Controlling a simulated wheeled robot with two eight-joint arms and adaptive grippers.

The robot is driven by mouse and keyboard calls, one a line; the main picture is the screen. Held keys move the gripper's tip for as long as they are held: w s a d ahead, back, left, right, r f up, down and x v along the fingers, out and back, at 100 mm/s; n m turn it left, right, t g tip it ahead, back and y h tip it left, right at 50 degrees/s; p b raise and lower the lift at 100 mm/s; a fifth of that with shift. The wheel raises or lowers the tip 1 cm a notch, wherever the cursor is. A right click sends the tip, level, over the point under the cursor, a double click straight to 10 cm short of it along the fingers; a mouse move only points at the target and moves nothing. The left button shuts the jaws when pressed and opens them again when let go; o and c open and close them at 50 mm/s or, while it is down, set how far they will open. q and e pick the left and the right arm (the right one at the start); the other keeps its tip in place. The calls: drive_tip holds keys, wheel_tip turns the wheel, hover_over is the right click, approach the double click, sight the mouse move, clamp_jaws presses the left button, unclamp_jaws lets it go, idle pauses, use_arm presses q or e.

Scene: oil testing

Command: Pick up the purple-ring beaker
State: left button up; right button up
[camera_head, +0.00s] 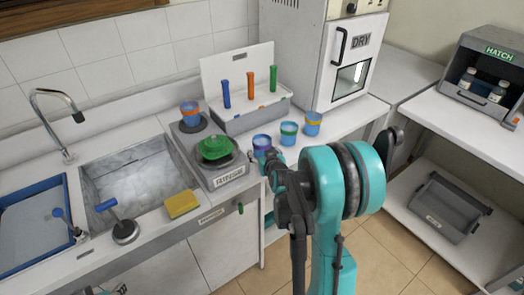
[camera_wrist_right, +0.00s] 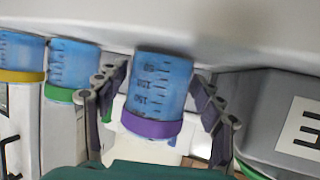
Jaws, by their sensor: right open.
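The purple-ring beaker (camera_head: 262,143) is blue and stands on the counter, nearest of a row of three beakers. In the right wrist view the beaker (camera_wrist_right: 157,90) shows large, with its purple ring and dark scale marks. My right gripper (camera_head: 268,160) is at the near side of it in the head view, and my arm hides part of that area. In the wrist view the open fingers of the right gripper (camera_wrist_right: 158,88) are on both sides of the beaker. I cannot tell whether they touch it.
A green-ring beaker (camera_head: 289,134) and a yellow-ring beaker (camera_head: 312,124) stand close behind to the right. A hot plate (camera_head: 228,170) with a green dish (camera_head: 215,148) is left. A rack (camera_head: 250,118) and a drying oven (camera_head: 325,55) stand behind.

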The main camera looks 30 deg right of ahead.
drive_tip(key=c, duration=1)
drive_tip(key=shift+c, duration=0.2)
drive_tip(key=shift+r, duration=0.15)
